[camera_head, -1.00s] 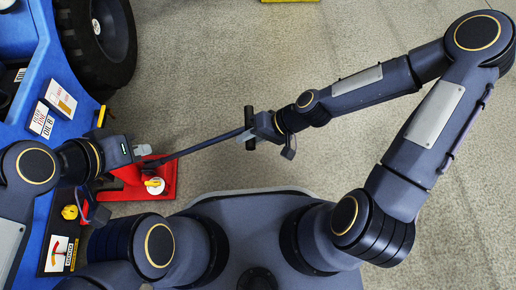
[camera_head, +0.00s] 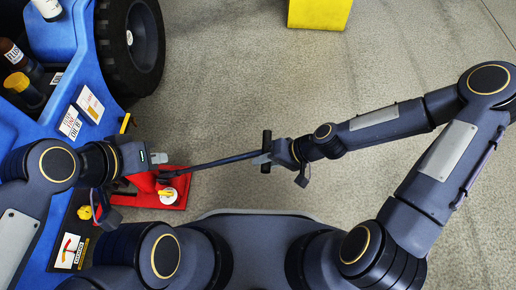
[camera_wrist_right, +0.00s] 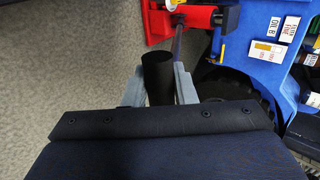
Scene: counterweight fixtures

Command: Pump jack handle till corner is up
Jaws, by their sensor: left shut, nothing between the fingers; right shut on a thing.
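The red jack (camera_head: 177,199) sits on the floor at lower left, beside the blue wheeled machine (camera_head: 62,160). Its dark handle (camera_head: 222,161) reaches right to a black crossbar grip (camera_head: 267,138). My right gripper (camera_head: 264,157) is shut on that grip. In the right wrist view, the black grip (camera_wrist_right: 157,72) stands between the grey fingers, and part of the red jack (camera_wrist_right: 199,20) shows beyond. My left gripper (camera_head: 157,160) is shut and empty, above or beside the jack's left part, which it partly hides. I cannot tell whether it touches the jack.
A black tyre (camera_head: 130,50) is at the machine's upper right side. Bottles (camera_head: 22,88) stand on the machine at far left. A yellow block (camera_head: 319,12) is at the top. The grey floor right of the tyre is clear.

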